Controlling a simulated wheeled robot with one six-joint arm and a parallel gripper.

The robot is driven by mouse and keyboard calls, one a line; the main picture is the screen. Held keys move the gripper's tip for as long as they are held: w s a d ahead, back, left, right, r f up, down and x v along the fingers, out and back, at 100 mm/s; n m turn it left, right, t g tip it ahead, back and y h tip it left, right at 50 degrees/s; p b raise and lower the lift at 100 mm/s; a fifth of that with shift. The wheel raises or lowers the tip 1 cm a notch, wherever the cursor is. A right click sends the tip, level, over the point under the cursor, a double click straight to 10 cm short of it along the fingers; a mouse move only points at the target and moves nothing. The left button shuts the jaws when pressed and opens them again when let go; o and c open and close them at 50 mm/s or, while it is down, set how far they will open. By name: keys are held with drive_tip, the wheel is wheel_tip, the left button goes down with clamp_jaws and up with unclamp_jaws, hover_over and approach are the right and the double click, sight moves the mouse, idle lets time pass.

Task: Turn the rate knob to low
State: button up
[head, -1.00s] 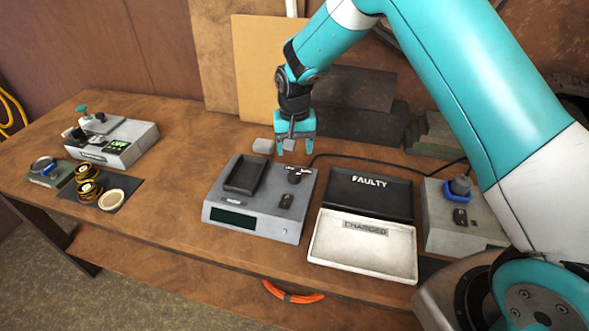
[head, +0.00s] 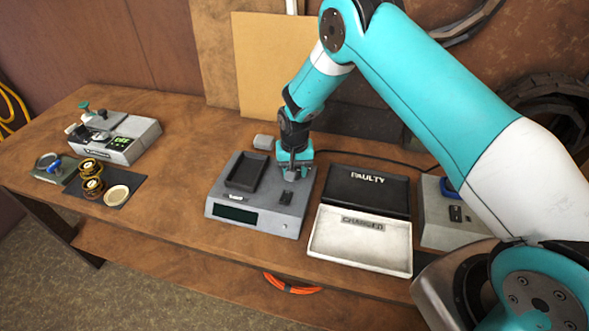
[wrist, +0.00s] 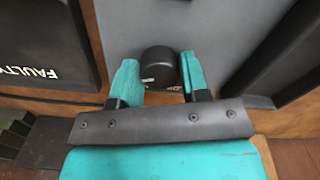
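The rate knob (wrist: 158,63) is a round black knob on the grey charger box (head: 228,212). In the wrist view it sits between my two teal fingertips. A small white mark shows at its lower left edge, and part of a white label shows by the right finger. My gripper (head: 294,168) is over the box's back right corner, pointing down, and hides the knob in the head view. In the wrist view my gripper (wrist: 160,78) is open around the knob. I cannot tell whether the fingers touch it.
The box has an empty black cradle (head: 246,172), a small dark switch (head: 286,197) and a dark display (head: 235,214). A black FAULTY tray (head: 367,196) and white CHARGED tray (head: 360,252) lie to its right. A grey unit (head: 440,225) stands beyond them.

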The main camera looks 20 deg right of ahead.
drive_tip(key=c, duration=0.4)
drive_tip(key=n+b, duration=0.3)
drive_tip(key=n, duration=0.1)
drive_tip(key=shift+f+b, duration=0.15)
drive_tip(key=shift+b, duration=0.2)
drive_tip(key=n+b, duration=0.3)
drive_tip(key=n, duration=0.2)
drive_tip(key=shift+n, duration=0.4)
drive_tip(key=shift+n+b, duration=0.65)
drive_tip(key=shift+n, duration=1.35)
drive_tip(key=shift+r, duration=0.2)
drive_tip(key=o, duration=0.9)
